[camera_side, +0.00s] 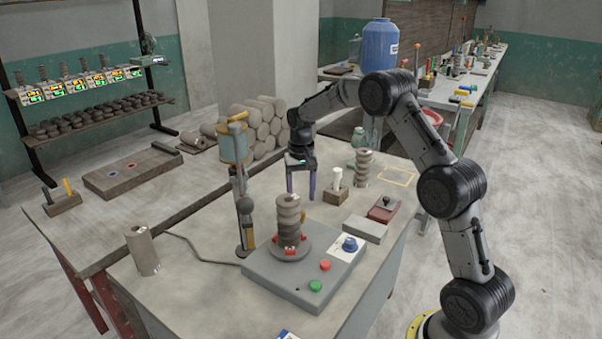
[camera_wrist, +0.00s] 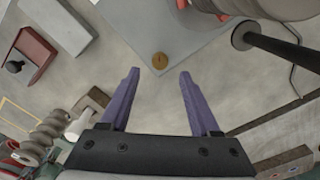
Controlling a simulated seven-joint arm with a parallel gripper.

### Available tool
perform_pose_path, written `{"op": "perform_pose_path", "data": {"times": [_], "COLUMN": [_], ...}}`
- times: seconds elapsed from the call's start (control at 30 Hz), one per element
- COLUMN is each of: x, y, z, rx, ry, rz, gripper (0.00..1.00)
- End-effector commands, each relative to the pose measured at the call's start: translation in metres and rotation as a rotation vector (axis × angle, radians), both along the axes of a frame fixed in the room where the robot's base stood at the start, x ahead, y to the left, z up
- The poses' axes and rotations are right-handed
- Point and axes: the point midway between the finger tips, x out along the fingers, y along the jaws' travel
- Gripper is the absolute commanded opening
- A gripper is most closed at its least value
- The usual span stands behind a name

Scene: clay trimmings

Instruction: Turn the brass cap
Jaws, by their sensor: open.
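A small round brass cap (camera_wrist: 160,60) shows in the wrist view at the corner of the grey machine base (camera_wrist: 150,25), just ahead of the fingertips and midway between them. I cannot make it out in the side view, where that far corner is behind the clay stack. My gripper (camera_side: 301,194) points down with two purple fingers behind the stack. In the wrist view my gripper (camera_wrist: 161,76) is open and empty, with the cap beyond its fingertips and no contact visible. The grey machine base (camera_side: 272,281) also carries green and red buttons and a blue knob.
A ribbed clay stack (camera_side: 288,222) stands on the base close to my gripper. A tall post (camera_side: 243,205) rises at its left. To the right are a wooden block (camera_side: 336,195), another ribbed stack (camera_side: 362,168), a grey block (camera_side: 365,231) and a red box (camera_side: 382,212).

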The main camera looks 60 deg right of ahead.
Motion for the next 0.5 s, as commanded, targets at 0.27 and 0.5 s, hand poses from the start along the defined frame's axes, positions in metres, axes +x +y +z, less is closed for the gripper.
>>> {"op": "perform_pose_path", "data": {"times": [0.27, 0.5], "x": [0.001, 0.000], "y": [0.000, 0.000], "z": [0.057, 0.078], "rx": [-0.002, -0.001], "ry": [-0.004, -0.001], "rz": [0.000, 0.000], "gripper": [0.63, 0.63]}}
